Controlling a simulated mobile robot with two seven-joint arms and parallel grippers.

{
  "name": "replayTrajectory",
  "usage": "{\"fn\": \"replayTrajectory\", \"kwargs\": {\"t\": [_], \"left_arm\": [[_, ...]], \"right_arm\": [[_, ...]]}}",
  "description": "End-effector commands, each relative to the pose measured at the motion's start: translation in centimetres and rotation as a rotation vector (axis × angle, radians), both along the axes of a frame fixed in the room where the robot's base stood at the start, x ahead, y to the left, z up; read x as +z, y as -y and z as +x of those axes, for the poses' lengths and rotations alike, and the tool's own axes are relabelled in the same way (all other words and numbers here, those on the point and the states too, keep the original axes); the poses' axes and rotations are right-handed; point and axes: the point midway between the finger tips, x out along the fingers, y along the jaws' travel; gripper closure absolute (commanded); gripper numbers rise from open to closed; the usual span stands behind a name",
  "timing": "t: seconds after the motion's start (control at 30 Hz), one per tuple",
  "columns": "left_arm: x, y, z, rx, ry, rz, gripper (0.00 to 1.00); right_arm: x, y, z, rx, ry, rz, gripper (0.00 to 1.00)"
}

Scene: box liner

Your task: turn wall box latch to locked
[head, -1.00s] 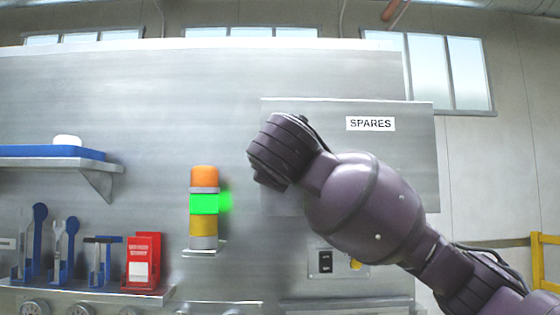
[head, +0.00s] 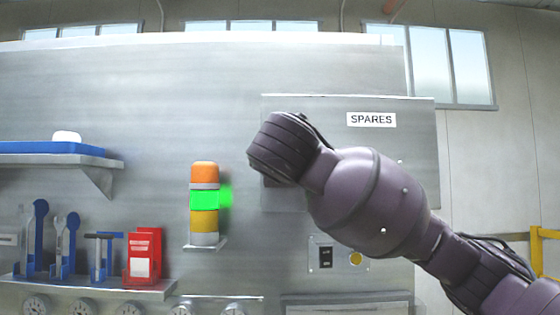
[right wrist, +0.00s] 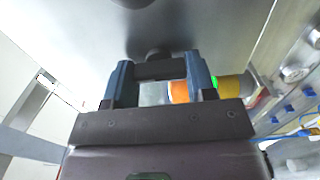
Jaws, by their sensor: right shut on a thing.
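The grey wall box (head: 418,150) with a SPARES label (head: 371,119) is on the metal wall at centre right in the head view. My right arm crosses in front of it and hides the latch there. In the right wrist view, the two blue fingers of my right gripper (right wrist: 158,64) are on either side of a dark latch handle (right wrist: 160,71). The gripper is shut on this handle, in front of the grey box face (right wrist: 90,35). A dark round hub (right wrist: 156,53) shows behind the handle. I cannot read the latch's position. My left gripper is in neither view.
A stack light (head: 204,205), orange, green-lit and yellow, stands on a small bracket left of the box. A shelf (head: 60,160) and a tool rack (head: 90,288) are farther left. A switch plate (head: 326,257) is below the box.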

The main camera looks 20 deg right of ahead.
Motion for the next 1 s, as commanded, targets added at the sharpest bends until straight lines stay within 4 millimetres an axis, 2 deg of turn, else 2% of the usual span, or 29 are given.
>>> {"fn": "replayTrajectory", "kwargs": {"t": [0.2, 0.23, 0.4, 0.77, 0.87, 1.0], "left_arm": [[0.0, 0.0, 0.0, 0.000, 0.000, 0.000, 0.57], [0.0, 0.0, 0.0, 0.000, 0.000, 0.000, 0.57], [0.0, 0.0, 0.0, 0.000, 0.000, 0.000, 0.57], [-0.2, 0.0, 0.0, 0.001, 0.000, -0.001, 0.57], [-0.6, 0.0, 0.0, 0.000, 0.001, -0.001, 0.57], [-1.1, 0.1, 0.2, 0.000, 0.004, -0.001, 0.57]], "right_arm": [[0.0, 0.0, 0.0, 0.001, -0.001, -0.002, 0.73], [0.0, 0.0, 0.0, 0.001, -0.001, -0.002, 0.46], [0.0, 0.0, 0.0, 0.000, 0.000, -0.001, 0.23], [0.0, -0.2, -0.6, 0.001, 0.001, 0.000, 0.23], [-0.1, -0.5, -1.7, 0.002, 0.003, 0.000, 0.23], [-0.1, -1.3, -4.1, 0.004, 0.003, -0.001, 0.23]]}}
